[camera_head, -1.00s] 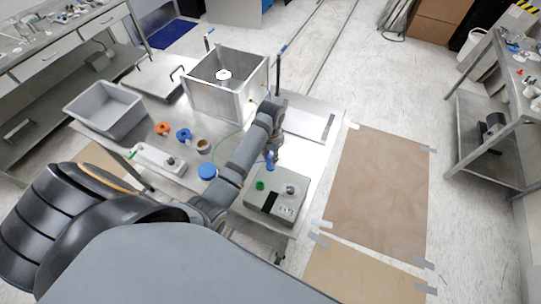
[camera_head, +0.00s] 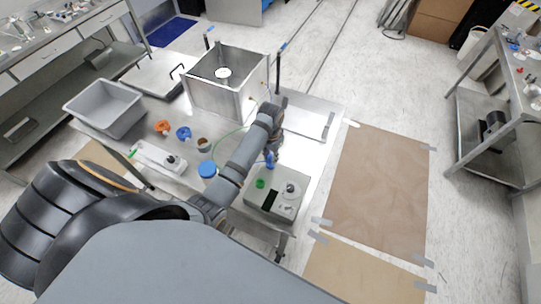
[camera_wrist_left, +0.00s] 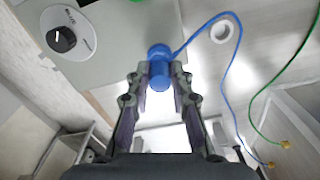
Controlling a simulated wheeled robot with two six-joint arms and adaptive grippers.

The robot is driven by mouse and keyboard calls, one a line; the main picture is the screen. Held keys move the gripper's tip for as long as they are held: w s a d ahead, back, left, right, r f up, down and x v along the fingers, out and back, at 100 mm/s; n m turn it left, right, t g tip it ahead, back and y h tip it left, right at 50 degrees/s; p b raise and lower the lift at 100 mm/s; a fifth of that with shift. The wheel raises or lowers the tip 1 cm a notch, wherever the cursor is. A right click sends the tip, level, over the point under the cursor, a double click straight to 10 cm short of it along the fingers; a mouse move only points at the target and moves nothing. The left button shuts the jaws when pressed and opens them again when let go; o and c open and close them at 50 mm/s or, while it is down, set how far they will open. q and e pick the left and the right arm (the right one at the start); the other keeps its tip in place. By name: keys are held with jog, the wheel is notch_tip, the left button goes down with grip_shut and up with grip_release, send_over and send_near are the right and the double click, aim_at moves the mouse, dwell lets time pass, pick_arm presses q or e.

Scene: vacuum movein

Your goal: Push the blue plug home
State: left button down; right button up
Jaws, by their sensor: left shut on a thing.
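The blue plug (camera_wrist_left: 159,68) is between the fingertips of my left gripper (camera_wrist_left: 158,84), which is shut on it. A thin blue cable runs from the plug to a gold fitting. In the head view the blue plug (camera_head: 269,160) is at the end of my left gripper (camera_head: 272,153), just behind the grey control box (camera_head: 253,199). The box carries a dial with a black knob (camera_wrist_left: 61,39), a dark panel and a green plug (camera_head: 260,183). The socket for the blue plug cannot be made out. My right gripper is out of view.
An open metal chamber (camera_head: 237,105) stands at the back of the bench. A grey bin (camera_head: 84,107), an orange part (camera_head: 161,127), a blue part (camera_head: 183,133), a blue-lidded jar (camera_head: 207,169) and a white power strip (camera_head: 150,156) lie left of my arm. A green cable (camera_wrist_left: 268,133) runs nearby.

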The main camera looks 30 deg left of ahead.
pick_arm(q)
jog(key=shift+f, duration=0.2)
jog(key=shift+f, duration=0.35)
jog(key=shift+f, duration=0.4)
dwell(2.0)
jog(key=shift+s+f, duration=0.15)
dwell(0.8)
jog(key=c, duration=1.3)
grip_release()
jog(key=shift+o, duration=1)
jog(key=o, duration=0.5)
jog(key=shift+c, duration=0.2)
